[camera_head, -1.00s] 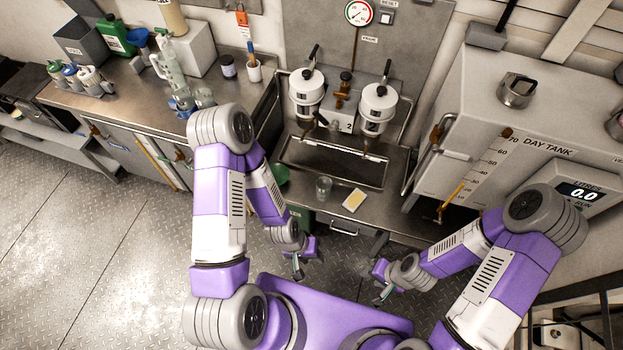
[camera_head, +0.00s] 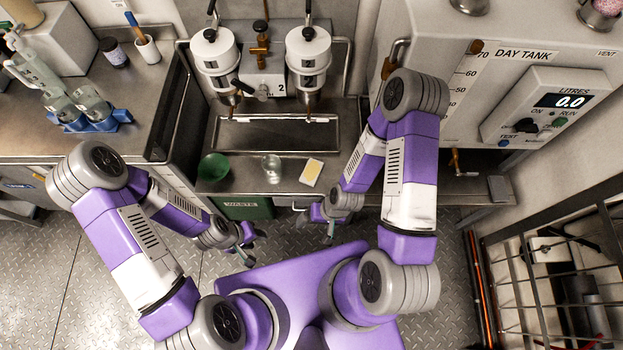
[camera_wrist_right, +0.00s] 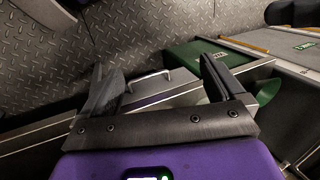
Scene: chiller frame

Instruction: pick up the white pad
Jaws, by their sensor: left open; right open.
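The white pad (camera_head: 312,172) lies flat on the metal counter, near its front edge; its top has a pale yellow middle. A clear glass (camera_head: 271,168) stands left of it. My right gripper (camera_head: 328,236) is open and empty, in front of the counter edge and just below the pad in the head view. In the right wrist view its two fingers (camera_wrist_right: 160,82) are apart with nothing between them; the pad does not show there. My left gripper (camera_head: 247,254) is open and empty, further left and away from the counter.
A green bowl (camera_head: 214,167) sits left of the glass. A sunken metal tray (camera_head: 278,136) lies behind, under two white dispensers (camera_head: 308,55). A day tank (camera_head: 490,75) stands at right. A green waste bin (camera_head: 247,208) and a drawer handle (camera_wrist_right: 150,76) are below the counter front.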

